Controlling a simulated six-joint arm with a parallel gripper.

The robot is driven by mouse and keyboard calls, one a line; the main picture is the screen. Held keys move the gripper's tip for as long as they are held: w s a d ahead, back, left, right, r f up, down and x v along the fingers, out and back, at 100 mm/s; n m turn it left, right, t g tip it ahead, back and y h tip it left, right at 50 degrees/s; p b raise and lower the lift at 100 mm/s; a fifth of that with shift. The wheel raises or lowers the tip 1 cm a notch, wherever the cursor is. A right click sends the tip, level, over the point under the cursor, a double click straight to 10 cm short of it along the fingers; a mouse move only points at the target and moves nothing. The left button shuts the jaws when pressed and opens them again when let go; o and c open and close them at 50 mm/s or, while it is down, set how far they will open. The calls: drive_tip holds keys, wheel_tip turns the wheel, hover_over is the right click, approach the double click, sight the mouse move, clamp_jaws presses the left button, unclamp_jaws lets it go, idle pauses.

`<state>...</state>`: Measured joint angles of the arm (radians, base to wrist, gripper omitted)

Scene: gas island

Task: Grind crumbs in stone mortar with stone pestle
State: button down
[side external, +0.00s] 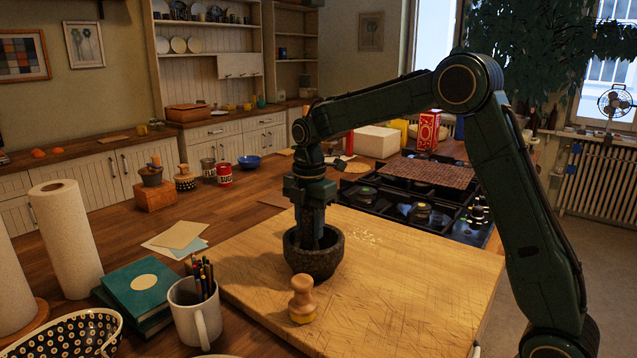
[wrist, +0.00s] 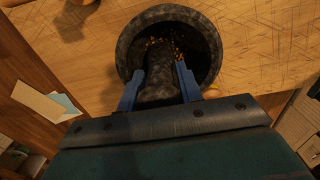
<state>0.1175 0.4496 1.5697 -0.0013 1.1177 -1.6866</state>
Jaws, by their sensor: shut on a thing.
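The dark stone mortar (side external: 314,258) stands upright on the wooden cutting board (side external: 400,270), near its left side. It also shows in the wrist view (wrist: 208,32), with orange-brown crumbs (wrist: 178,45) inside it. My gripper (side external: 312,225) points down over the mortar. In the wrist view its blue fingers (wrist: 158,88) are shut on the grey stone pestle (wrist: 160,72), one on each side. The pestle's far end is down in the mortar bowl among the crumbs. Whether it touches the bowl's bottom is hidden.
A wooden stamp-like knob (side external: 302,298) stands on the board just in front of the mortar. Pale crumbs (side external: 362,236) lie behind it. A pencil mug (side external: 196,312) and teal books (side external: 140,290) are at left; the gas hob (side external: 415,212) is behind. The board's right side is clear.

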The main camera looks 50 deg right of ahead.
drive_tip(key=shift+s+a+f, duration=0.15)
drive_tip(key=shift+f, duration=0.1)
idle(0.3)
drive_tip(key=shift+s+a, duration=0.25)
drive_tip(key=shift+a, duration=0.1)
drive_tip(key=shift+r, duration=0.1)
idle(0.3)
drive_tip(key=shift+w+r, duration=0.1)
drive_tip(key=shift+r, duration=4.45)
drive_tip(key=shift+r, duration=0.1)
